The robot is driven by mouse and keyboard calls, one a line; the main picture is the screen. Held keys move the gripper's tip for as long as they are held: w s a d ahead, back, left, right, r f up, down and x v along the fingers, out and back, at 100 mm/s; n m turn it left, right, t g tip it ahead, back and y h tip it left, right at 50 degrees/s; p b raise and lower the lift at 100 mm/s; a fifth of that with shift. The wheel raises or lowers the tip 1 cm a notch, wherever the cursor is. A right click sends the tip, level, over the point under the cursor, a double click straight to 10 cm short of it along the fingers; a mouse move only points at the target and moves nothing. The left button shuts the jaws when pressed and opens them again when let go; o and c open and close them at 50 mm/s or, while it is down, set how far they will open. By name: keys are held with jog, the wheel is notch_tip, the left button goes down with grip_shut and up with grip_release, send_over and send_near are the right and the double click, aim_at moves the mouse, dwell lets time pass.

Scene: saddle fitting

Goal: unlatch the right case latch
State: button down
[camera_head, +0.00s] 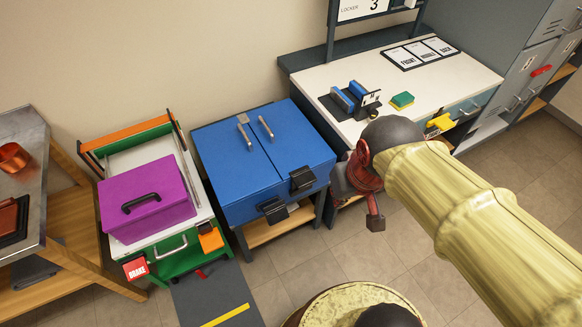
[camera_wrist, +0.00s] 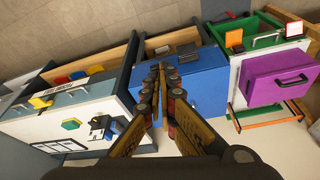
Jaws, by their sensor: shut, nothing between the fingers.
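The blue case (camera_head: 235,178) stands on a wooden-shelved stand, its lid closed. Two dark latches sit on its front edge: the right latch (camera_head: 302,179) and the left latch (camera_head: 274,209). I cannot tell whether either is fastened. My gripper (camera_head: 375,220) is to the right of the case, apart from the right latch in the head view. In the wrist view my gripper (camera_wrist: 158,72) is shut and empty, its fingers overlapping the edge of the blue case (camera_wrist: 205,88). There the view is turned over, and the fingers partly hide the front.
A green cart (camera_head: 185,258) with a purple box (camera_head: 150,195) stands left of the case. Grey lockers (camera_head: 530,65) stand beyond. The floor in front is partly open.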

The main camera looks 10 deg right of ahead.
jog(key=w+a+f+g, duration=0.2)
jog(key=w+f+g, duration=0.1)
jog(key=w+f, duration=0.8)
jog(key=n+t+y, duration=0.1)
jog(key=n+t, duration=0.2)
send_over(288, 167)
notch_tip(288, 167, down, 13)
jog(key=shift+s, duration=0.15)
jog(key=shift+r, duration=0.1)
jog(key=b+x, duration=0.3)
jog(key=x, duration=0.7)
jog(key=shift+s+b, duration=0.1)
jog(key=shift+b, duration=0.3)
jog(key=shift+s+d+b, duration=0.25)
jog(key=shift+s, duration=0.65)
jog(key=shift+s+d+b, duration=0.25)
jog(key=shift+s, duration=0.7)
